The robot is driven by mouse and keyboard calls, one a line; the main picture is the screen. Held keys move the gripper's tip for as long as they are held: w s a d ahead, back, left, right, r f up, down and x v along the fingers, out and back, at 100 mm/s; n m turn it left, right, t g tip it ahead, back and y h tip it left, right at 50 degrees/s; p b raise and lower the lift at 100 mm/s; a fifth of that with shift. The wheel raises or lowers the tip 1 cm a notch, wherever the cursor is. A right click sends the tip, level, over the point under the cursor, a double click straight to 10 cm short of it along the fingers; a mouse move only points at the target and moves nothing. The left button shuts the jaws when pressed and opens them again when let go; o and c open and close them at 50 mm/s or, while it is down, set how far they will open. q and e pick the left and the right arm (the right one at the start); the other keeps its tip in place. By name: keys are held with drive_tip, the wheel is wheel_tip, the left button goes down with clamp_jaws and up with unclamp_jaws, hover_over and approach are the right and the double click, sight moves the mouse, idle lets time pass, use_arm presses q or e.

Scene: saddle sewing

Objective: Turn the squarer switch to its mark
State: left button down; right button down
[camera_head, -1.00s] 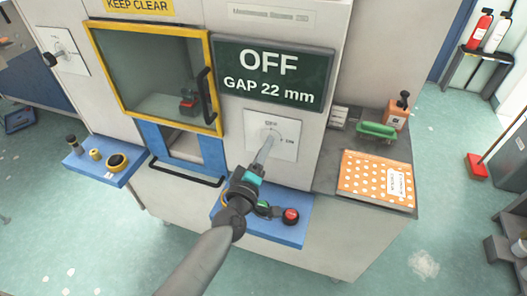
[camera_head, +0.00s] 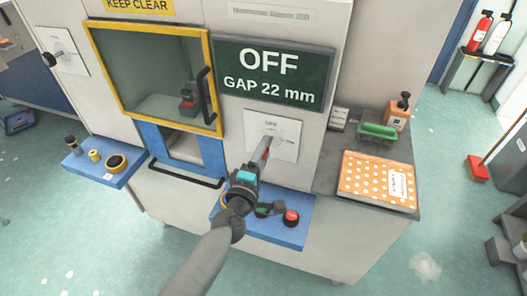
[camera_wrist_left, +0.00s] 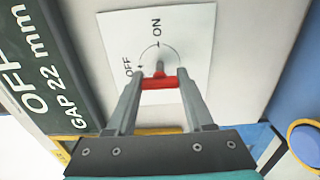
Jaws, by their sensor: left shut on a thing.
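The squarer switch has a white plate (camera_head: 272,136) on the machine front, below the dark green display (camera_head: 274,73), which reads OFF, GAP 22 mm. The plate also shows in the left wrist view (camera_wrist_left: 190,30), with OFF and ON printed around an arc. The switch's red handle (camera_wrist_left: 158,82) lies across between my left fingertips in that view. My left gripper (camera_head: 265,152) is shut on this handle in front of the plate. The gripper hides part of the switch, so I cannot tell exactly where it points. My right gripper is not in view.
A blue shelf (camera_head: 298,236) with a red button (camera_head: 291,217) sits just below my left gripper. A yellow-framed window (camera_head: 155,108) with a black handle is to the left. An orange dotted folder (camera_head: 377,181) lies on the right counter.

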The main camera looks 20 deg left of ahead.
use_arm(q)
drive_tip(key=shift+c, duration=1.4)
unclamp_jaws()
drive_tip(key=s+b, duration=0.1)
drive_tip(key=s, duration=1.4)
drive_tip(key=shift+s+a, duration=0.15)
drive_tip(key=shift+a, duration=0.1)
drive_tip(key=s+f+m+g+b, duration=0.2)
drive_tip(key=s+f+m+g, duration=0.15)
drive_tip(key=f, duration=0.85)
drive_tip(key=s+f+m+g+h+b, duration=0.1)
drive_tip(key=s+f+m+g+b, duration=0.2)
drive_tip(key=f, duration=0.8)
drive_tip(key=s+f+m+g+b, duration=0.25)
drive_tip(key=f+m, duration=0.25)
drive_tip(key=f, duration=0.7)
drive_tip(key=s+a+f+m+g+y+b, duration=0.1)
drive_tip(key=s+a+f+m+g+b, duration=0.2)
drive_tip(key=s+f+m+g, duration=0.5)
drive_tip(key=s+f, duration=1.1)
drive_tip(key=s, duration=0.3)
drive_tip(key=shift+a+f+m+y+b, duration=0.15)
drive_tip(key=shift+a+m+y+b, duration=0.15)
drive_tip(key=shift+m, duration=0.05)
